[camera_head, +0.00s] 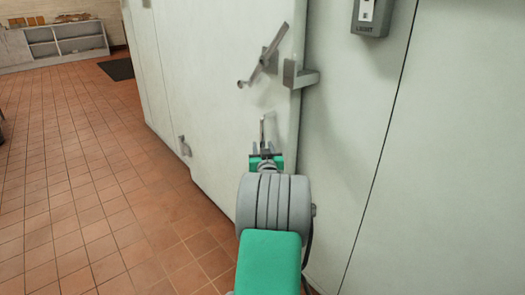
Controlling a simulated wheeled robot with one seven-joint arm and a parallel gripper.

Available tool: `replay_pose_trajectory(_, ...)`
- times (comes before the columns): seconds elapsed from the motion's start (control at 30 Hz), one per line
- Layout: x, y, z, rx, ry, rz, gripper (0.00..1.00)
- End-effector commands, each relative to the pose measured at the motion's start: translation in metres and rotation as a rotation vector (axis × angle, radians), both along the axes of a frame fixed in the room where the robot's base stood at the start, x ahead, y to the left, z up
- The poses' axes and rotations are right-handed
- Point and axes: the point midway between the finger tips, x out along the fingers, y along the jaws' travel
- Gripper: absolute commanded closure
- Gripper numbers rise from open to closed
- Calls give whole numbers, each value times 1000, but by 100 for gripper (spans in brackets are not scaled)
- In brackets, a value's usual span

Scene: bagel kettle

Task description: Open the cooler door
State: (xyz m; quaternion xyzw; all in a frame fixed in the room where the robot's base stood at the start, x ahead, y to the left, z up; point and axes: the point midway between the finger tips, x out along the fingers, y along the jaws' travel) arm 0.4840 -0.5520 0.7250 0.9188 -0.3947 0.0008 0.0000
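The cooler door (215,80) is a pale grey-white panel in the head view, running from upper left to the middle. A slanted metal lever handle (268,55) sits on it near its right edge. A metal latch block (298,75) is right beside the handle at the door's edge. The door looks closed or nearly so; I cannot tell whether there is a small gap. My gripper (264,135) is in front of the door, below the handle in the picture and apart from it. My own arm partly hides it, and its finger opening is unclear. Nothing is visibly held.
A pale wall panel (440,160) fills the right side, with a grey light switch box (373,15) at the top. Red tiled floor (80,190) is open on the left. A dark mat (117,69) and a low shelf unit (60,42) are farther back.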

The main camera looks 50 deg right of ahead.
Motion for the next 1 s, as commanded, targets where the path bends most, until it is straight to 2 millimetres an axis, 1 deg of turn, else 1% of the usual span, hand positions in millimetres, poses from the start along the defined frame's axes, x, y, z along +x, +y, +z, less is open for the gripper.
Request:
replay_pose_trajectory(0.1, 3, -3, 0, 1, 1, -1, 60)
replay_pose_trajectory(0.27, 3, -3, 0, 1, 1, 0, 60)
replay_pose_trajectory(0.73, 3, -3, 0, 1, 1, 0, 99)
replay_pose_trajectory(0.77, 3, -3, 0, 1, 1, 0, 100)
replay_pose_trajectory(1.0, 3, -2, 0, 1, 1, 0, 100)
